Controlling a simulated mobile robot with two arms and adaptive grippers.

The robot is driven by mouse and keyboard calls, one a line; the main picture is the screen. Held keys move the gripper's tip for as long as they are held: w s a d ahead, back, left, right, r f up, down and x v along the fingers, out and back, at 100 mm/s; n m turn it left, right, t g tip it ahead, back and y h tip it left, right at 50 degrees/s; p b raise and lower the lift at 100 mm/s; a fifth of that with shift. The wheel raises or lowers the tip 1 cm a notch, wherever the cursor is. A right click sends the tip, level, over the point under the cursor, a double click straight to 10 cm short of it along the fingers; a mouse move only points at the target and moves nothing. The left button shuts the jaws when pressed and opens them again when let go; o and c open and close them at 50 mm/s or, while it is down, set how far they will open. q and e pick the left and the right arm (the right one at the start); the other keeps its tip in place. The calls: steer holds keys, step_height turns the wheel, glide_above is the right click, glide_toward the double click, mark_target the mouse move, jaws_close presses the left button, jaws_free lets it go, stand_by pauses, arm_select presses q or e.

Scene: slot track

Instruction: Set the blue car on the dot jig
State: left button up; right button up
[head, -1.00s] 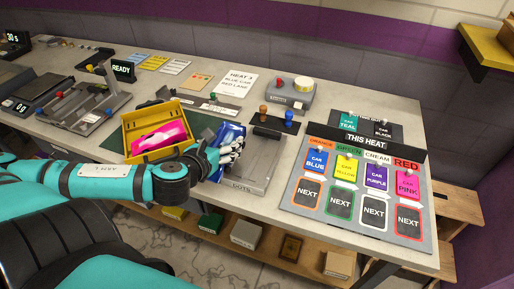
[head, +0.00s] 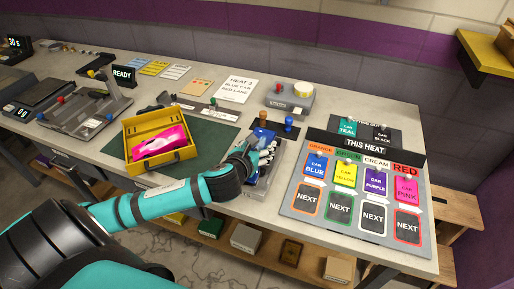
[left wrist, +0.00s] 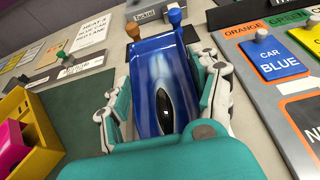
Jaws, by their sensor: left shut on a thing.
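My left gripper (head: 262,158) is shut on the blue car (left wrist: 158,75). In the left wrist view the fingers lie along both sides of the car's glossy body, with its dark canopy facing the camera. In the head view the hand hides most of the car. The grey dot jig (head: 262,185) lies under the hand, mostly covered by the hand and car. I cannot tell whether the car touches the jig. My right gripper is not in view.
A yellow case (head: 188,153) holding a pink car (head: 158,141) is left of the hand on a green mat (head: 212,140). An orange peg (head: 263,117) and a blue peg (head: 288,123) stand behind the jig. The heat board (head: 353,240) is close on the right.

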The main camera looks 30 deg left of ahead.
arm_select(q)
steer(key=shift+f, duration=0.25)
steer(key=shift+f, duration=0.45)
steer(key=o, duration=1.3)
steer(key=shift+o, duration=0.2)
steer(key=shift+r, duration=0.15)
steer(key=v, duration=1.2)
steer(key=shift+s+r+p, duration=0.1)
steer(key=shift+r+p, duration=0.1)
steer(key=shift+p, duration=0.1)
